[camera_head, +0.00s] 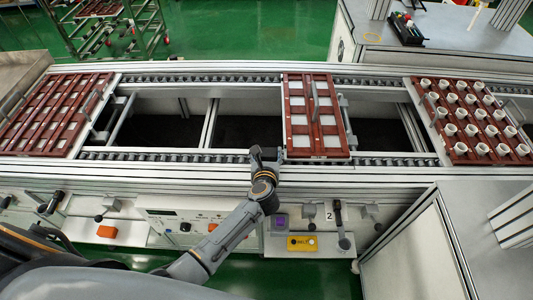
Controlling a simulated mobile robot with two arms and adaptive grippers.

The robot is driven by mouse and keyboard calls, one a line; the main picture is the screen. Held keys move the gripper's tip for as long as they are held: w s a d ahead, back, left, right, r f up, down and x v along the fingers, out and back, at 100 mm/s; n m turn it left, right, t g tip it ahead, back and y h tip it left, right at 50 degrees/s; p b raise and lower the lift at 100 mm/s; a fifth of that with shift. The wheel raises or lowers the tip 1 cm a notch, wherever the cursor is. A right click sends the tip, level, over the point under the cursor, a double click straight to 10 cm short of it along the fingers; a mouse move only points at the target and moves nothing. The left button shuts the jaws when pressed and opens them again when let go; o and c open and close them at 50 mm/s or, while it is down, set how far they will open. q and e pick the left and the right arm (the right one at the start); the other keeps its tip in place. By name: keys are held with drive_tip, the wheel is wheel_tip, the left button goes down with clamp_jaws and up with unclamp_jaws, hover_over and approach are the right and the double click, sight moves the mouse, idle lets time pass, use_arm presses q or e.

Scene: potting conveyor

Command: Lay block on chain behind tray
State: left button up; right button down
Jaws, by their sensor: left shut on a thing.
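My left gripper (265,155) reaches up from the lower left and is over the near chain (216,157), just left of the near end of the middle tray (316,154). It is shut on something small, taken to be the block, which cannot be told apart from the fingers. I cannot tell whether it touches the chain. The middle tray is dark red with pale square cells and lies across both chains. My right gripper is not in view.
A similar red tray (57,80) lies at the left. A red tray with several white cups (436,128) lies at the right. The far chain (217,79) runs behind. Below the near rail are switches and a yellow box (302,243).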

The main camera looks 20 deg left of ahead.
use_arm(q)
drive_tip(key=shift+f, duration=0.15)
drive_tip(key=shift+f, duration=0.15)
drive_tip(key=o, duration=1.3)
drive_tip(key=shift+r, duration=0.2)
drive_tip(key=shift+s+d+r, duration=0.1)
drive_tip(key=shift+s+r, duration=0.05)
drive_tip(key=v, duration=1.1)
drive_tip(key=shift+s, duration=0.35)
drive_tip(key=shift+r, duration=0.1)
